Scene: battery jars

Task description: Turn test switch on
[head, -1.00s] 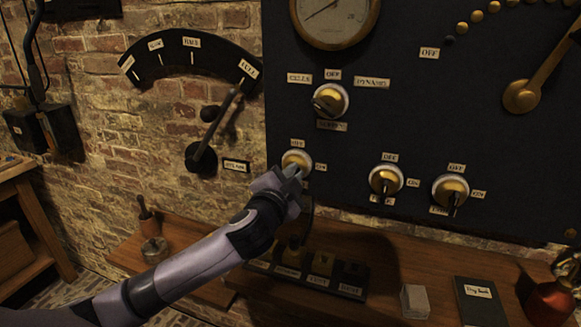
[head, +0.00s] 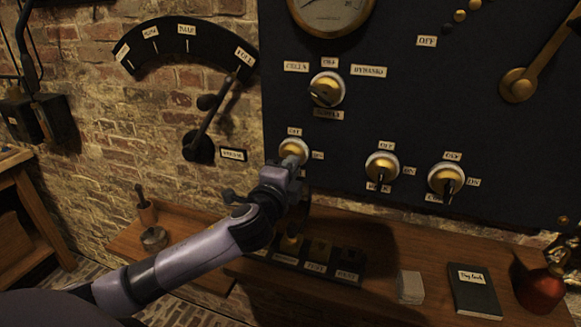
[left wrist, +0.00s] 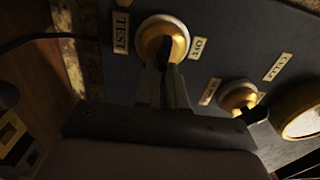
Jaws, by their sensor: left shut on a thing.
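The test switch (head: 293,147) is a round brass knob with a pale rim, the leftmost of the lower row on the dark panel. In the left wrist view the same switch (left wrist: 153,37) shows beside a TEST label (left wrist: 121,32) and an OFF label (left wrist: 198,47). Its dark lever sits at the fingertips. My left gripper (head: 292,164) reaches up to the switch from below and is shut on the lever; it also shows in the left wrist view (left wrist: 168,73). The fingers partly cover the lever, so its exact angle is hard to read. My right gripper is out of view.
Two similar brass switches (head: 382,167) (head: 446,181) sit to the right, and a selector knob (head: 327,89) sits above. A wooden shelf (head: 400,240) below bears a dark labelled block (head: 318,268), a dark book (head: 475,290) and a red vessel (head: 540,290). A long lever (head: 212,120) is at left.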

